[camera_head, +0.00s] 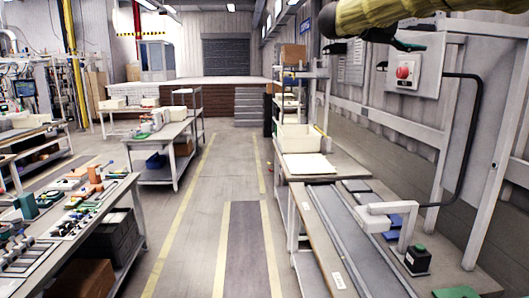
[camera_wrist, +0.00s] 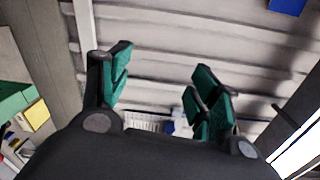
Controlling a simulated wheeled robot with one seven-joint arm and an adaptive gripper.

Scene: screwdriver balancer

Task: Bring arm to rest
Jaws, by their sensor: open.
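My gripper (camera_wrist: 162,92) shows in the wrist view with its two green-padded fingers spread wide apart. Nothing is between them; behind them is a pale ribbed wall (camera_wrist: 200,40). In the head view my arm crosses the top right corner in a yellowish cover, raised well above the workbench (camera_head: 315,245). Dark green and black parts show just under it, but the whole gripper is not clear there.
A grey panel with a red button (camera_head: 403,72) stands on a frame at the right, close to my arm in the picture. A white bin (camera_head: 300,138) stands on the right bench. Tool tables (camera_head: 132,190) line the left. The marked aisle (camera_head: 215,190) between is clear.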

